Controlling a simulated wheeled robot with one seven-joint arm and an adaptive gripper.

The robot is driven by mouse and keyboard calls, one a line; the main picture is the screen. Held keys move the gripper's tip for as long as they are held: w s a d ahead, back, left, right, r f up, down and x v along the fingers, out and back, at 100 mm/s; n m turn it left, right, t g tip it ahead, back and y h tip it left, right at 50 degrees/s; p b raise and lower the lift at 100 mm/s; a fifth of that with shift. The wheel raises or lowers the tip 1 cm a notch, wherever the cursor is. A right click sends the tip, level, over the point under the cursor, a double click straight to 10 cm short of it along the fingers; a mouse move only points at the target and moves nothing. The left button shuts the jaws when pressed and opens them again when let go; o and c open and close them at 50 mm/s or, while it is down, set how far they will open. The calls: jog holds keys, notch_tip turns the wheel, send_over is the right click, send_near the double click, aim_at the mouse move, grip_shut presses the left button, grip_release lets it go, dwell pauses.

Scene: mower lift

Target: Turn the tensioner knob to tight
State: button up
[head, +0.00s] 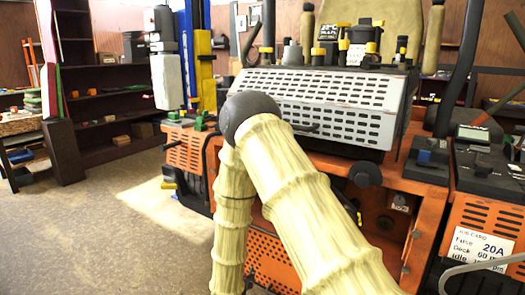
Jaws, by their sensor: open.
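A black round knob (365,174) sticks out from the front of the orange mower (415,187), just below the perforated grey guard. I cannot tell for sure whether it is the tensioner knob, and no tight marking is readable. My arm, in cream ribbed sleeves, bends at a dark elbow in front of the mower and covers part of its front. Its far section runs down to the bottom edge of the head view. My gripper is not in view, so its place relative to the knob does not show.
A perforated grey guard (322,101) spans the mower's top, with levers and black-and-yellow fittings behind. A yellow-and-blue lift post (203,60) stands at left. A card reading "Fuse 20A" (482,246) is at right. Dark shelves (103,80) stand far left; the floor before them is clear.

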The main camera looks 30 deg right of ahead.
jog(key=w+d+r+m+g+h+p, duration=0.1)
jog(key=w+d+r+m+h+p, duration=0.15)
jog(key=r, duration=0.85)
jog(key=w+d+r+m+h+p, duration=0.2)
jog(key=d+r+m+h+p, duration=0.1)
jog(key=r, duration=0.8)
jog(key=w+d+r+m+g+h+p, duration=0.1)
jog(key=w+d+r+m+h+p, duration=0.15)
jog(key=r, duration=0.75)
jog(key=shift+m, duration=0.3)
jog(key=p+x, duration=0.1)
jog(key=x, duration=0.9)
jog(key=shift+d+r, duration=0.1)
jog(key=shift+d, duration=0.15)
grip_shut()
jog(key=shift+w+a, duration=0.1)
